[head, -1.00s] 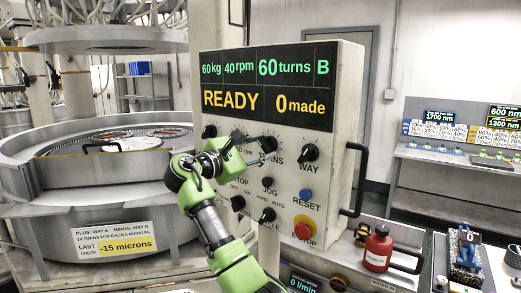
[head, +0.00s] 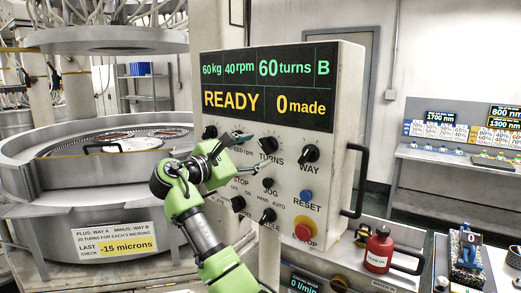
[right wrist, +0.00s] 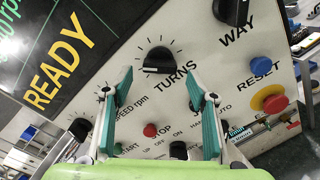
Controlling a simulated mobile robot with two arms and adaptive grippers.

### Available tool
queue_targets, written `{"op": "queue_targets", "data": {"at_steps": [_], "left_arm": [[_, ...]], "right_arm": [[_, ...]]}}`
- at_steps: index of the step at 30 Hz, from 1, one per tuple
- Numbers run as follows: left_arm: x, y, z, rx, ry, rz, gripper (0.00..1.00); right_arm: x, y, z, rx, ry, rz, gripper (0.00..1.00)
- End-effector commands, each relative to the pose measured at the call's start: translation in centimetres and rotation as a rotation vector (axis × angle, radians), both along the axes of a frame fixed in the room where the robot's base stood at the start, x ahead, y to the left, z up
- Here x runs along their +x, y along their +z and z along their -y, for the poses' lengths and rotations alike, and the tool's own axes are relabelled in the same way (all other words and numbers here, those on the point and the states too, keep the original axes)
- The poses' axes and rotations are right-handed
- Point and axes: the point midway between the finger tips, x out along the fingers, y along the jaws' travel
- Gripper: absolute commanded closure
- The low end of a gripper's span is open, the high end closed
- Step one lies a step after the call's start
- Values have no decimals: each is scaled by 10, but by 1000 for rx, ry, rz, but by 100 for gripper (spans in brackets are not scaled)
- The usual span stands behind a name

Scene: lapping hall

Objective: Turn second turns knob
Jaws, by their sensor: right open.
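The black turns knob (head: 268,145) sits on the pale control panel (head: 345,80), above the word TURNS. It also shows in the right wrist view (right wrist: 158,60), just beyond my fingertips. The panel display (head: 267,85) reads 60 kg, 40 rpm, 60 turns, B, READY, 0 made. My right gripper (head: 243,149) is open and empty, left of the turns knob and apart from it. In the right wrist view its two fingers (right wrist: 157,80) stand spread below the knob. Only one knob labelled TURNS is visible. My left gripper is out of view.
The WAY knob (head: 311,153) is to the right, with the blue reset button (head: 306,195) and red stop button (head: 304,230) below. A dark handle (head: 358,180) juts from the panel's side. A red bottle (head: 378,250) stands at lower right.

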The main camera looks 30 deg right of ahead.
Motion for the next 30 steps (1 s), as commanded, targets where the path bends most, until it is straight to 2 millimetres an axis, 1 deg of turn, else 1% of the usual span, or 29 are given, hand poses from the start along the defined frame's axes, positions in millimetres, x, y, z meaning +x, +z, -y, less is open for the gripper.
{"op": "queue_targets", "data": {"at_steps": [1,6,9,12,18,30], "left_arm": [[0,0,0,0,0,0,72],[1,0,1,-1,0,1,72],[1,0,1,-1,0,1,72],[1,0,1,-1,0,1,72],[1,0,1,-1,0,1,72],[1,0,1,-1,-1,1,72]], "right_arm": [[-2,0,-13,0,4,1,47],[-13,0,-47,0,3,1,47],[-18,0,-63,1,2,2,47],[-22,0,-74,0,2,1,47],[-25,0,-82,0,-1,1,47],[-25,0,-82,0,-1,1,47]]}}
